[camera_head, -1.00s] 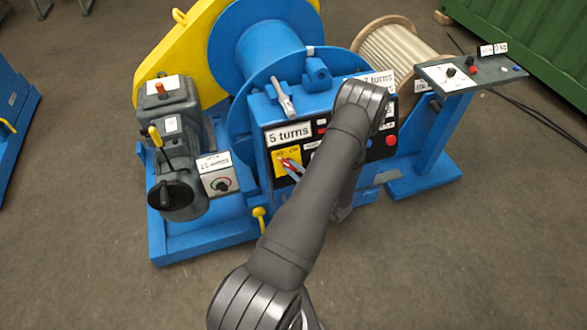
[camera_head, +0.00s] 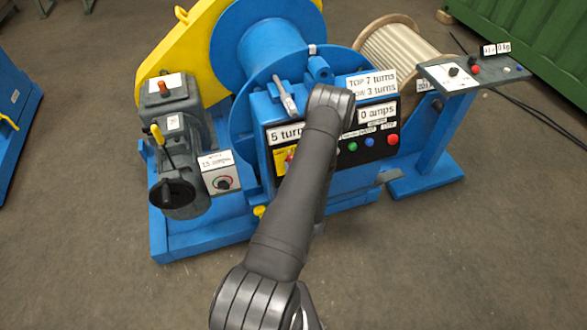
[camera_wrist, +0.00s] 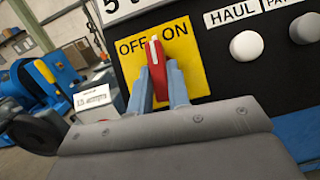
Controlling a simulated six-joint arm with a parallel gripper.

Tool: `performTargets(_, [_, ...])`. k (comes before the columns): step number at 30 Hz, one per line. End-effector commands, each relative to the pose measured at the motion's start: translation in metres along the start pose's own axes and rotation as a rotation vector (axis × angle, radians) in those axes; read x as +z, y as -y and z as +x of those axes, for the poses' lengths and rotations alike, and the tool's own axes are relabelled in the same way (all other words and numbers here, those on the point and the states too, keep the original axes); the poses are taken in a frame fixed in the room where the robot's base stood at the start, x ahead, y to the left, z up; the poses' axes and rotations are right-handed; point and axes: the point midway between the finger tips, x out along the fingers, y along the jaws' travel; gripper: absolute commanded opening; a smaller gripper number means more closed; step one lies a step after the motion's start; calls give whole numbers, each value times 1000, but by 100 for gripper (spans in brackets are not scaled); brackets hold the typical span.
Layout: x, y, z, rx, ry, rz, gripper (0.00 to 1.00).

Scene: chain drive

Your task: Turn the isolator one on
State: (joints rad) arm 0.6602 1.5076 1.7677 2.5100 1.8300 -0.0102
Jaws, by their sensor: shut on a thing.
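The isolator is a yellow plate (camera_wrist: 197,52) marked OFF on the left and ON on the right, with a red handle (camera_wrist: 156,66). The handle stands nearly upright in the wrist view, its tip between the two words and close to the end of OFF. My gripper (camera_wrist: 158,72) is shut on the red handle, one grey-blue finger on each side. In the head view the yellow plate (camera_head: 280,163) shows at the left of the black panel, with part of it and my gripper hidden behind my arm.
White HAUL (camera_wrist: 246,45) and neighbouring buttons sit right of the isolator. In the head view the black panel (camera_head: 345,160) also carries green, blue and red buttons. A grey motor (camera_head: 178,150) with a yellow lever stands left; a control stand (camera_head: 470,75) stands right.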

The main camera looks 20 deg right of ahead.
Motion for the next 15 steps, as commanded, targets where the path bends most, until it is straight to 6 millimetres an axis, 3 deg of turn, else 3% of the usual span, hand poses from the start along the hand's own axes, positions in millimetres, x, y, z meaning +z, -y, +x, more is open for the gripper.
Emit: performTargets(15, [1, -4, 1, -167, 0, 237, 0])
